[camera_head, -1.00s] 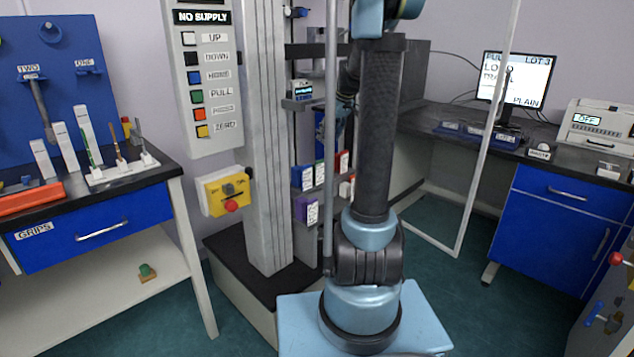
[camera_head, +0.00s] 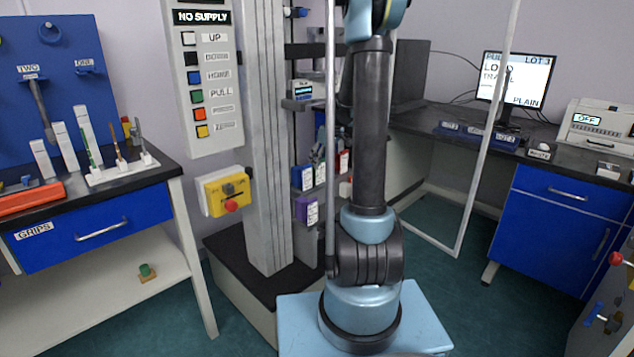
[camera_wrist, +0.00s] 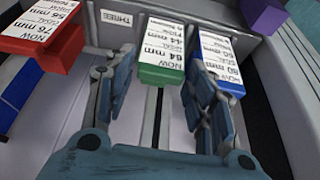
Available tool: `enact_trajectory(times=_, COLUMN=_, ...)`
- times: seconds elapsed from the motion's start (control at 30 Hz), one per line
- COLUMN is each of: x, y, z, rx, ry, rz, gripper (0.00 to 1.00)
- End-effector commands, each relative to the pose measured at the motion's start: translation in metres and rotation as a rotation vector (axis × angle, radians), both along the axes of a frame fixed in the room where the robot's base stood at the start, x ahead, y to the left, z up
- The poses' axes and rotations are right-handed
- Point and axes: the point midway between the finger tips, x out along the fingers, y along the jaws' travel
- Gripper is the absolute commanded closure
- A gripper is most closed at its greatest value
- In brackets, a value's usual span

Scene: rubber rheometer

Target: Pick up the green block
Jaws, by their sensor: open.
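The green block (camera_wrist: 161,76) has a white label reading "NOW 64 mm" and sits in a grey rack marked "THREE", in the upper middle of the wrist view. My gripper (camera_wrist: 158,66) is open, its blue-grey fingers to the left and right of the green block. I cannot tell whether either finger touches it. The right finger is close to the neighbouring blue block (camera_wrist: 238,88) and overlaps its near side. In the head view my gripper (camera_head: 318,152) shows small beside the column, partly hiding the rack blocks.
A red block (camera_wrist: 42,54) is left of the green one, and a purple block (camera_wrist: 263,15) lies at the upper right. In the head view a vertical pole (camera_head: 331,120) and a grey column (camera_head: 262,150) stand close to my arm. A drawer bench (camera_head: 95,225) is at left.

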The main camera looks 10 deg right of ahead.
Motion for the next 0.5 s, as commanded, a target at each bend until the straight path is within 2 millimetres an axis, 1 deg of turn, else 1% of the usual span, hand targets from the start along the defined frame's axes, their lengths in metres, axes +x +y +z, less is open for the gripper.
enact_trajectory(times=0.1, x=0.005, y=0.003, z=-0.013, rx=0.0, ry=0.0, rz=0.0, gripper=0.5)
enact_trajectory(times=0.2, x=0.007, y=0.005, z=-0.021, rx=0.0, ry=0.0, rz=0.0, gripper=0.5)
enact_trajectory(times=0.3, x=0.008, y=0.005, z=-0.024, rx=0.0, ry=0.0, rz=0.0, gripper=0.5)
enact_trajectory(times=0.5, x=0.008, y=0.006, z=-0.025, rx=0.0, ry=0.0, rz=0.0, gripper=0.5)
